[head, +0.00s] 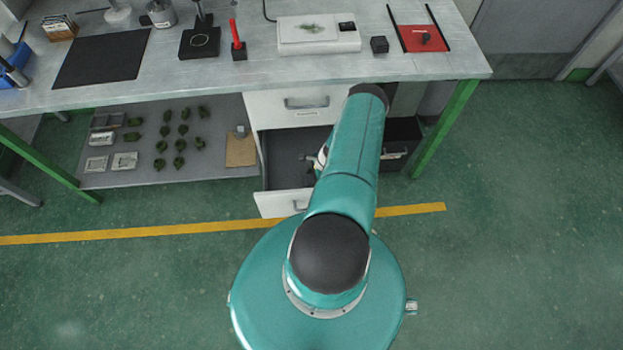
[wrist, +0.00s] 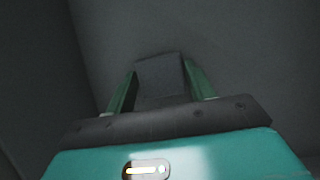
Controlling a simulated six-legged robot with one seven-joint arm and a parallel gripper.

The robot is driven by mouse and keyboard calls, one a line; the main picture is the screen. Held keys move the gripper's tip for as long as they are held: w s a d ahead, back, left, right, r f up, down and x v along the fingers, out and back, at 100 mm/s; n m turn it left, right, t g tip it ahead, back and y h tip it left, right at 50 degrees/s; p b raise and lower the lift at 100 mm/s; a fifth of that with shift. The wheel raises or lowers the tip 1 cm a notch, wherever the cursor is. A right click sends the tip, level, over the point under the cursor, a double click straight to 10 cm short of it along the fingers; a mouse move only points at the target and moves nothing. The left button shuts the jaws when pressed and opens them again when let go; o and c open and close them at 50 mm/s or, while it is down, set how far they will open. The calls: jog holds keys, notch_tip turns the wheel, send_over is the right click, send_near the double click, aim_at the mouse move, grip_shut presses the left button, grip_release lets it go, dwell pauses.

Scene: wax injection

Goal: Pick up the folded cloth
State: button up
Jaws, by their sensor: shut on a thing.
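The folded cloth (wrist: 160,76) shows in the wrist view as a dark grey block between my fingers. My gripper (wrist: 161,88) is shut on it, with one green finger on each side. The cloth and the fingers are inside the open drawer (head: 285,174), close to its dark grey inner surfaces. Whether the cloth touches the drawer floor, I cannot tell. In the head view my arm reaches over the drawer, and the arm hides most of the gripper and the cloth.
The drawer front (head: 283,203) is pulled out below a closed upper drawer (head: 293,107). The workbench (head: 225,83) overhangs it. A lower shelf (head: 212,135) with several green pieces is at the left. A green table leg (head: 446,127) stands at the right.

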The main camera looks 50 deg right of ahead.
aim_at(312, 179)
notch_tip(312, 179, up, 10)
dwell(0.5)
